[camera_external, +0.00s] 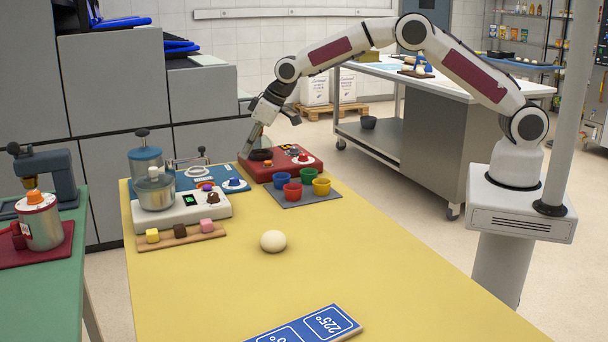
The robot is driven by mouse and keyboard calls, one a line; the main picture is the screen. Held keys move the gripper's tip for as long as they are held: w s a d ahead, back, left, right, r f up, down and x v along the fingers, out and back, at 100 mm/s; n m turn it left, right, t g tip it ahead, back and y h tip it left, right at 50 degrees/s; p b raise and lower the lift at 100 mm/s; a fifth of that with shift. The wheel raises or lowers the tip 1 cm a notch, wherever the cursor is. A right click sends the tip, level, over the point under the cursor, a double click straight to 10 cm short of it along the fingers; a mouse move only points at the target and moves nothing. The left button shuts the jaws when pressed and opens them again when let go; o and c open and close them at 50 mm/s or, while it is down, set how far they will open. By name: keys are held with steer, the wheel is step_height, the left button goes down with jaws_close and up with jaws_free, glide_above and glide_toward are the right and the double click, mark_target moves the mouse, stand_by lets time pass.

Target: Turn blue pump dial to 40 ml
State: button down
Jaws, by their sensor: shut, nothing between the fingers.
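The blue pump (146,157) stands at the table's far left end, a blue-lidded jar on a flat blue base (205,175). Its blue dial knob (234,182) sits on a round white disc at the base's right front corner. The scale marks are too small to read, so the setting cannot be told. My gripper (246,154) is shut and empty, pointing down at the left end of the red unit (285,172), beyond and a little right of the blue dial. I cannot tell whether the fingertips touch anything.
A white unit (185,215) with a jar and coloured knobs stands in front of the blue base. Coloured cups (293,191) stand on a grey mat right of the dial. A dough ball (273,241) lies on the yellow table (400,285), whose near right part is mostly clear.

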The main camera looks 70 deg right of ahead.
mark_target(240, 183)
steer(key=shift+f, duration=3.4)
steer(key=shift+w+a, duration=0.15)
steer(key=shift+w, duration=0.05)
steer(key=shift+s+a, duration=0.25)
steer(key=shift+a, duration=0.65)
steer(key=shift+s, duration=0.35)
steer(key=shift+r, duration=3)
